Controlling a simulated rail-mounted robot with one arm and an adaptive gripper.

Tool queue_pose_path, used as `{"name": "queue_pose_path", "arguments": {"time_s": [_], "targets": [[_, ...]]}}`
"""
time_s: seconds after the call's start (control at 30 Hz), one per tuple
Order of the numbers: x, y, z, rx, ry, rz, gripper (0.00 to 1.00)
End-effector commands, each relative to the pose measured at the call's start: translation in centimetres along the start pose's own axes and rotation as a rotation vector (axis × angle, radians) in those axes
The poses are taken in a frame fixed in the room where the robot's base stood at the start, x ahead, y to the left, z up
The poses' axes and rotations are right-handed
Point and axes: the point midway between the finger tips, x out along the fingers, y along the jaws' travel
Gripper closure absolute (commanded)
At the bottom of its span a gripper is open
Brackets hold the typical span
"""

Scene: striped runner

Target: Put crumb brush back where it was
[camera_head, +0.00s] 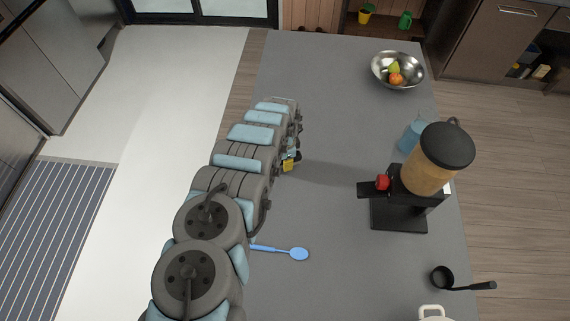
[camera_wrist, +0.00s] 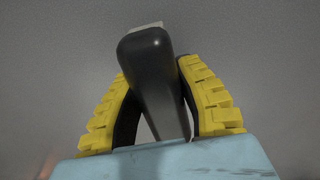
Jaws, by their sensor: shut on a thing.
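The crumb brush (camera_wrist: 150,48) shows in the wrist view as a dark, rounded piece with a pale strip at its far end. My gripper (camera_wrist: 156,75) has its yellow ribbed fingers closed on both sides of it. Grey surface shows behind the brush; I cannot tell whether the brush touches it. In the head view, my gripper (camera_head: 290,164) is over the left part of the grey counter (camera_head: 330,125), mostly behind my arm. The brush cannot be made out there.
A black dispenser with an amber container (camera_head: 428,173) stands at the right, with a blue cup (camera_head: 411,138) behind it. A steel fruit bowl (camera_head: 382,75) is far right. A blue spoon (camera_head: 298,254) and black ladle (camera_head: 443,279) lie nearer. The counter's middle is clear.

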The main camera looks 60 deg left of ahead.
Motion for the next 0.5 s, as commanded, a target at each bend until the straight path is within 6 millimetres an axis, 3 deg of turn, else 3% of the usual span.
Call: {"name": "queue_pose_path", "arguments": {"time_s": [0.13,0.5], "targets": [[1.4,0.1,0.1,-0.001,-0.001,0.002,1.0],[2.1,0.1,0.2,-0.001,-0.002,0.001,1.0]]}}
